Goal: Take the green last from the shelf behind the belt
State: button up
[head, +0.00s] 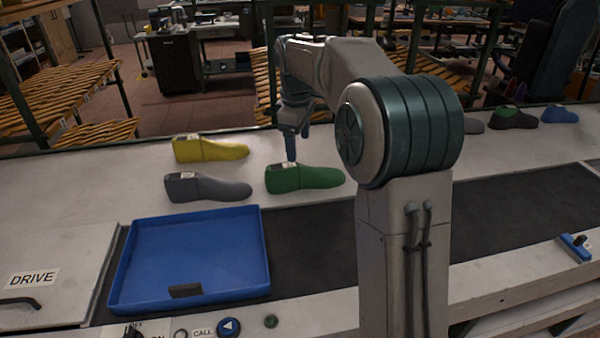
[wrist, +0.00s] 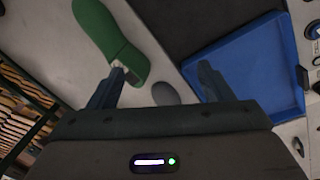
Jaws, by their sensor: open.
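The green last (head: 308,178) lies on the pale shelf behind the dark belt, its toe pointing right in the head view. In the wrist view the green last (wrist: 98,28) runs from the upper left to between the fingers' left side. My gripper (head: 290,158) is over its heel end, pointing down; it also shows in the wrist view (wrist: 160,75) with its fingers wide apart and nothing between them. One finger overlaps the heel end with its pale top plate in the wrist view. I cannot tell whether it touches.
A grey last (head: 210,188) lies just left of the green one, a yellow last (head: 210,149) behind it. A blue tray (head: 122,290) stands in front. The belt (head: 310,240) is bare right of the tray.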

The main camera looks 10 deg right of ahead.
jog(key=w+f+n+p, duration=0.2)
jog(key=w+n, duration=0.2)
jog(key=w, duration=0.5)
jog(key=n+g+p, duration=0.1)
jog(key=n, duration=0.2)
send_over(296, 163)
notch_tip(296, 163, down, 4)
jog(key=shift+y, duration=0.3)
jog(key=f, duration=0.9)
jog(key=shift+s, duration=0.2)
jog(key=shift+w+f+p, duration=0.15)
jog(key=shift+f+p, duration=0.6)
jog(key=shift+f, duration=1.85)
jog(key=c, duration=1.4)
jog(key=shift+r, duration=0.1)
grip_shut()
jog(key=shift+r, duration=0.1)
